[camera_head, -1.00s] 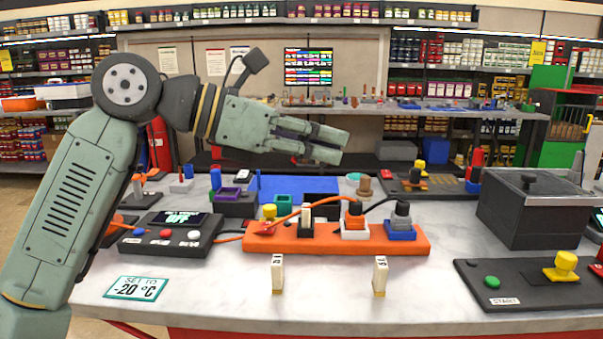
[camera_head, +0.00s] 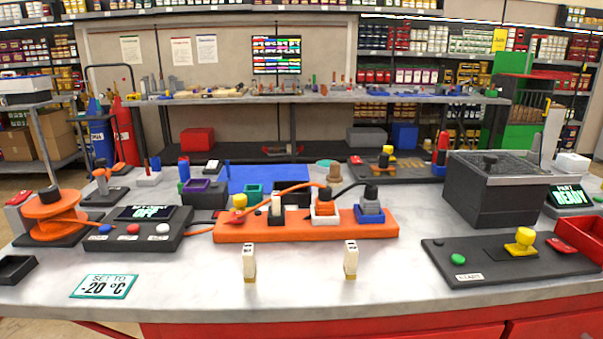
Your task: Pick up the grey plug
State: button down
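The grey plug (camera_head: 371,206) has a dark top and sits upright in the blue socket (camera_head: 386,215) at the right end of the orange power strip (camera_head: 278,234). A black cable runs to the left from its top. My gripper and arm are not in view now, so I cannot see where the gripper is relative to the plug.
Two small upright white pieces (camera_head: 249,262) (camera_head: 351,259) stand in front of the strip. A dark box (camera_head: 497,190) and a black panel with buttons (camera_head: 500,268) are at right. A control box (camera_head: 137,235) and orange reel (camera_head: 53,217) are at left. The front table strip is mostly clear.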

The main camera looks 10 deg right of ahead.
aim_at(371, 205)
jog(key=j+z, duration=0.15)
jog(key=z, duration=1.45)
jog(key=k+z, duration=0.15)
jog(key=k, duration=0.25)
